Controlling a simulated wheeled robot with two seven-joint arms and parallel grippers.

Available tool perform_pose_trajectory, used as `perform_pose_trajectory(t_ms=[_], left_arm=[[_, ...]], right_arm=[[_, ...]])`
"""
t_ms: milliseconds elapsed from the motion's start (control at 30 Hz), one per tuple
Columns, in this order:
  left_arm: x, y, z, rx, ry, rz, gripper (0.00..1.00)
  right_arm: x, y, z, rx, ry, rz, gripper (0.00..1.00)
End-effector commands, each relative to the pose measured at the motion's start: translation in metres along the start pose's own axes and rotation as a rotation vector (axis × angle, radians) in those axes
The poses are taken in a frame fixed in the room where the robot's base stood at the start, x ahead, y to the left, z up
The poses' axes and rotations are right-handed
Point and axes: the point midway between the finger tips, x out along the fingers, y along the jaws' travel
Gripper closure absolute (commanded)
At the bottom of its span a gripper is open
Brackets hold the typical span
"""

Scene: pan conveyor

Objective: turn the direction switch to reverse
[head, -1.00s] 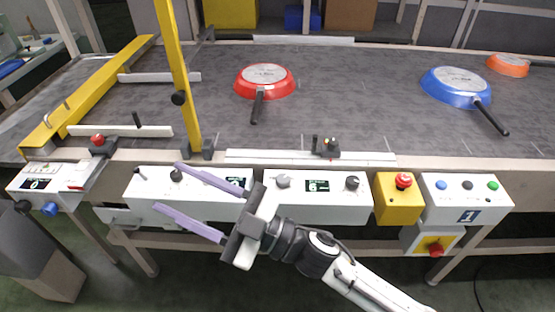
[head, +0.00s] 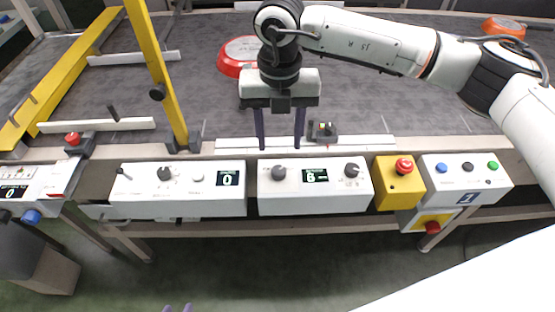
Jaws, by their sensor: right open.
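The control panel is two white boxes on the conveyor's front edge. The left box (head: 145,205) carries a small lever (head: 123,172), a dark knob (head: 165,173), a pale button and a display with 0. The right box (head: 320,200) carries a dark knob (head: 279,172), a lit display and another dark knob (head: 352,169). I cannot read which is the direction switch. My right gripper (head: 280,147) is open, fingers pointing down, just above the right box's left knob in the picture; contact is not visible.
A yellow emergency-stop box (head: 398,190) and a white button box (head: 465,182) stand to the right. A yellow post (head: 160,80) rises at left. My right arm covers part of the belt and the red pan (head: 232,58). An orange pan (head: 502,27) shows far right.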

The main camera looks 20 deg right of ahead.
Motion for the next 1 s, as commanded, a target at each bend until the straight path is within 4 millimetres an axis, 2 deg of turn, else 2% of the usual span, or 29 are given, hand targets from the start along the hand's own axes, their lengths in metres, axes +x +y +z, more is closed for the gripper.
perform_pose_trajectory(t_ms=[300, 500, 867, 900, 1000], left_arm=[[-0.006, 0.001, -0.002, 0.000, -0.005, 0.001, 0.69], [-0.007, 0.002, -0.004, 0.001, -0.006, 0.001, 0.69], [-0.007, 0.002, -0.004, 0.001, -0.006, 0.002, 0.69], [-0.007, 0.002, -0.004, 0.001, -0.006, 0.002, 0.69], [-0.007, 0.002, -0.004, 0.001, -0.006, 0.002, 0.69]], right_arm=[[0.059, 0.001, -0.002, -0.003, 0.006, 0.001, 0.54], [0.084, 0.001, -0.002, -0.003, 0.005, 0.004, 0.54], [0.092, 0.002, -0.002, -0.005, 0.005, 0.004, 0.54], [0.092, 0.002, -0.002, -0.005, 0.005, 0.005, 0.55], [0.092, 0.002, -0.002, -0.005, 0.005, 0.005, 0.72]])
